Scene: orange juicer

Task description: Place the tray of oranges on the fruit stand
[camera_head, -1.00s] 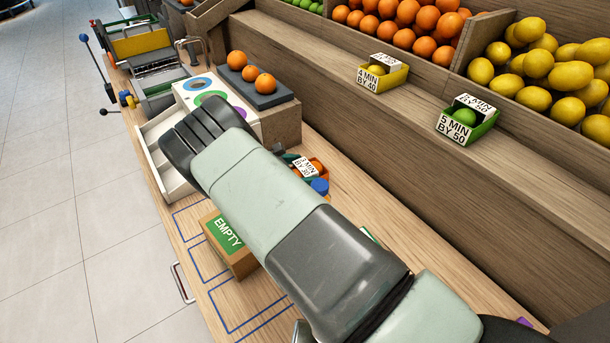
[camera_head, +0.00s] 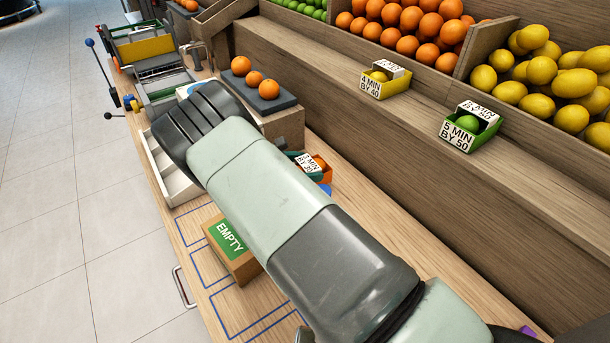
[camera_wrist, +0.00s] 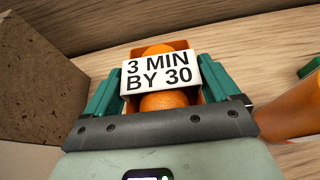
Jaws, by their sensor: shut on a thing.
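The small orange tray (camera_head: 328,173) holds oranges and bears a white "3 MIN BY 30" label. In the wrist view the tray (camera_wrist: 196,97) sits between the teal fingers of my gripper (camera_wrist: 160,85), which is shut on it. One orange shows above the label and one below. In the head view my arm hides most of the gripper. The wooden fruit stand (camera_head: 390,150) runs along the right, behind the tray. I cannot tell how far the tray is above the counter.
A yellow tray (camera_head: 372,91) and a green tray (camera_head: 459,140) stand on the stand's ledge. A block with a dark plate (camera_head: 285,103) bearing three oranges is beyond my gripper. An "EMPTY" box (camera_head: 233,258) and a white tray (camera_head: 178,187) are on the counter.

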